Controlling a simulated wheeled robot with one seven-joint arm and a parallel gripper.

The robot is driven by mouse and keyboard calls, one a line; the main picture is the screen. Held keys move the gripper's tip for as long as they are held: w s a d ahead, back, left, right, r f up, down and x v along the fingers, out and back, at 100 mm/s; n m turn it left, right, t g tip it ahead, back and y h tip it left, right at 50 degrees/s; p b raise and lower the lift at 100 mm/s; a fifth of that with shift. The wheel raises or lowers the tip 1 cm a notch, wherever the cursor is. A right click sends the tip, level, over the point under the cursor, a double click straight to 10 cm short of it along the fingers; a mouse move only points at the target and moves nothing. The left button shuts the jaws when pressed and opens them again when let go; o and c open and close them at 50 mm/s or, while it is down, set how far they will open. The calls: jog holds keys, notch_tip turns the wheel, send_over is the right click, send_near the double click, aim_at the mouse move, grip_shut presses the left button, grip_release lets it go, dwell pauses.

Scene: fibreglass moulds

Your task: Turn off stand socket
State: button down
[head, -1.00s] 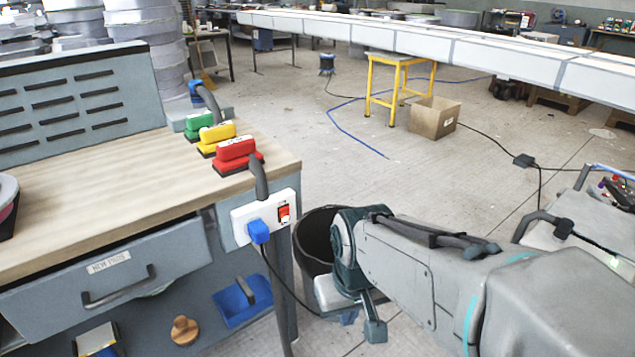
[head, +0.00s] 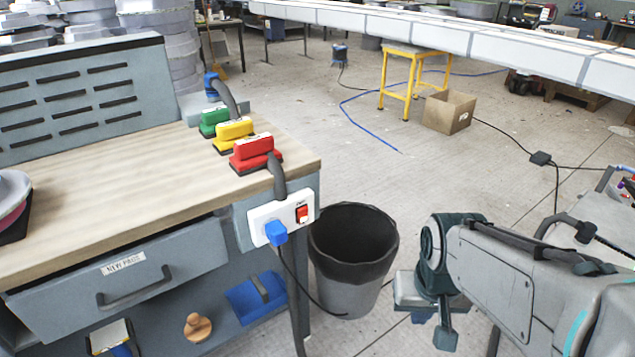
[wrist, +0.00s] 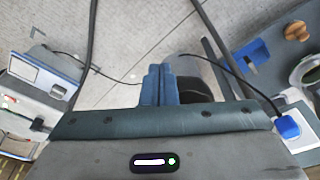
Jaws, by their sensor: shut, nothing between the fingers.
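The stand socket (head: 266,221) is a white box on the right end of the workbench. A blue plug (head: 276,233) sits in its left part, and a red rocker switch (head: 302,214) is on its right part. In the wrist view the socket (wrist: 298,117) and plug (wrist: 288,127) show at the right edge; I cannot make out the switch there. My gripper (wrist: 161,70) has its two blue fingers together, with nothing between them. It points at the floor, away from the socket. In the head view my arm is at the lower right, clear of the bench.
A dark waste bin (head: 352,258) stands on the floor just right of the socket. Green, yellow and red sanding blocks (head: 255,153) lie on the bench (head: 110,190) above it. A black cable hangs from the plug. A yellow stool (head: 407,80) and a cardboard box (head: 449,111) stand farther back.

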jog(key=w+r+m+t+p, duration=0.1)
jog(key=w+m+t+p, duration=0.15)
jog(key=w+p, duration=0.5)
jog(key=w+a+r+m+t+y+p, duration=0.1)
jog(key=w+a+m+t+y+p, duration=0.2)
jog(key=w+a+m+y+p, duration=0.3)
jog(key=w+a+m+p, duration=0.1)
jog(key=w+a, duration=0.4)
jog(key=a, duration=0.2)
jog(key=shift+w+r+y, duration=0.2)
jog(key=shift+r+y, duration=0.05)
jog(key=shift+y, duration=0.05)
jog(key=shift+t, duration=0.25)
